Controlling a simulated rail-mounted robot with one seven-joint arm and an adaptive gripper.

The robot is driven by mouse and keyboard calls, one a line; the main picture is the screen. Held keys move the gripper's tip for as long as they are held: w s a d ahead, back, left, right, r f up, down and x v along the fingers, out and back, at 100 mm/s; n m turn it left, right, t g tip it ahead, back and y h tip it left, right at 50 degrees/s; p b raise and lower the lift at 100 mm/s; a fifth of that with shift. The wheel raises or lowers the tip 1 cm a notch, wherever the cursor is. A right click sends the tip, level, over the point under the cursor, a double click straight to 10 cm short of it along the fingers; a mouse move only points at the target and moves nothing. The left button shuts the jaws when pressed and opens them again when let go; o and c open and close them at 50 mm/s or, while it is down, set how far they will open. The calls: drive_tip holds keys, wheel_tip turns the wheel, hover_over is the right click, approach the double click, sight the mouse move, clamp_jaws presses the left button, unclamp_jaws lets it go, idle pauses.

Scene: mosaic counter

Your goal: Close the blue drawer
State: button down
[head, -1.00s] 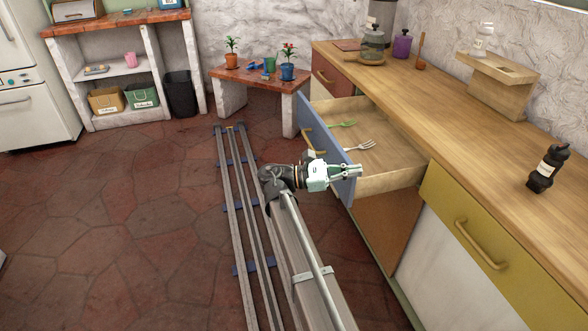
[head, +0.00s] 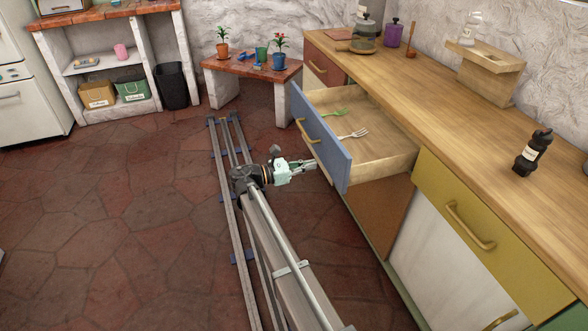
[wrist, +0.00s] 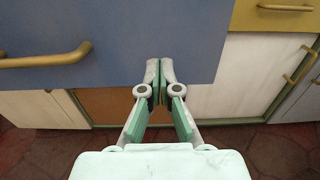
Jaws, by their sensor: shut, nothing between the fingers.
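The blue drawer (head: 322,138) stands pulled out from under the wooden counter, with its brass handle (head: 307,131) on the front. A green fork (head: 334,113) and a white fork (head: 353,134) lie inside it. In the wrist view the blue front (wrist: 160,35) fills the upper left, with the handle (wrist: 45,58) at left. My gripper (head: 314,164) is shut and empty, in front of the drawer's outer face near its lower right part. In the wrist view its fingertips (wrist: 160,68) overlap the lower part of the front; I cannot tell whether they touch.
A yellow drawer (head: 470,225) and white cabinet door are to the right, and a red drawer (head: 324,67) is further back. A low table (head: 252,66) with potted plants stands beyond. A black bottle (head: 533,152) is on the counter.

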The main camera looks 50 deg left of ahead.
sight(332, 159)
drive_tip(key=shift+x, duration=2.7)
drive_tip(key=shift+w, duration=0.1)
